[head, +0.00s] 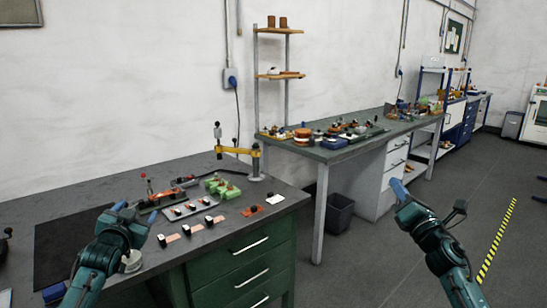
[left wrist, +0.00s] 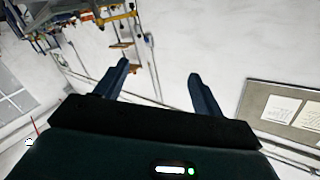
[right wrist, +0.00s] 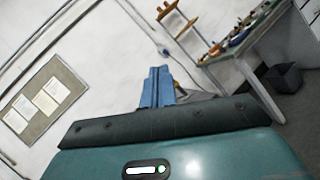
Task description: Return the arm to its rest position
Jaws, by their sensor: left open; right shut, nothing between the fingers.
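My left gripper (head: 133,211) is raised over the left part of the near workbench in the head view. In the left wrist view its two fingers (left wrist: 157,85) are spread apart with nothing between them. My right gripper (head: 397,190) is raised over the open floor right of the bench in the head view. In the right wrist view its two blue fingers (right wrist: 158,87) are pressed together and hold nothing. Both grippers point upward and away from the bench top, and neither touches an object.
The near workbench (head: 270,207) carries a dark mat (head: 62,240), several small black-and-copper pieces, a tray (head: 190,208) and green blocks (head: 222,187). A yellow jointed arm (head: 237,151) stands at its back. A second bench (head: 345,150) and a bin (head: 340,214) stand behind. The floor (head: 400,265) is clear.

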